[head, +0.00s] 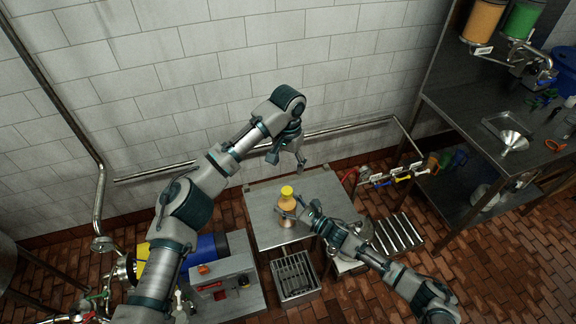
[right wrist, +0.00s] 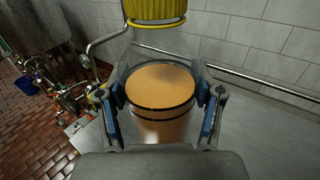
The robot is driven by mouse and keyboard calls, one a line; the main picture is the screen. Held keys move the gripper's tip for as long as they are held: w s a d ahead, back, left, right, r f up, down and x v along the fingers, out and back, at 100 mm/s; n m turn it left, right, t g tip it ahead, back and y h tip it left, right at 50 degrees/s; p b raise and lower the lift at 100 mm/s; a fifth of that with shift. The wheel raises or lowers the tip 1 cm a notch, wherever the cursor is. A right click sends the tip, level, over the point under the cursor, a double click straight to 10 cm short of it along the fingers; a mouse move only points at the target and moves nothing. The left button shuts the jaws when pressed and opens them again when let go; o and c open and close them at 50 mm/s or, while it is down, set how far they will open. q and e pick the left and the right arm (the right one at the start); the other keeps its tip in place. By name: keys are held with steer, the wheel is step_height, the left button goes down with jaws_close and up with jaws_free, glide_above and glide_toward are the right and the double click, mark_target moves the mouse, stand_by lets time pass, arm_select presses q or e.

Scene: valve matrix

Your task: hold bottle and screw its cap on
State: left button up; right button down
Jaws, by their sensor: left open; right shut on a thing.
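The bottle (head: 287,204) holds orange-tan contents and stands upright over the metal table. Its yellow cap (head: 287,190) shows at its top; I cannot tell how tightly it sits. My right gripper (head: 298,209) is shut on the bottle's body from the right. In the right wrist view its blue-padded fingers flank the bottle (right wrist: 160,105), and the ribbed yellow cap (right wrist: 157,10) shows above, cut off by the frame edge. My left gripper (head: 286,162) is open and empty, fingers pointing down, above and behind the cap, apart from it.
The metal table (head: 262,230) has bare room left of the bottle. A wall rail (head: 340,128) runs behind. A slotted bin (head: 293,277) stands in front, and a control box (head: 222,287) stands at the left front. A steel bench (head: 470,125) with a funnel (head: 513,140) stands at the right.

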steer(key=shift+c, duration=0.4)
jaws_free()
steer(key=v, duration=1.2)
steer(key=shift+w+f, duration=0.1)
steer(key=shift+d, duration=0.1)
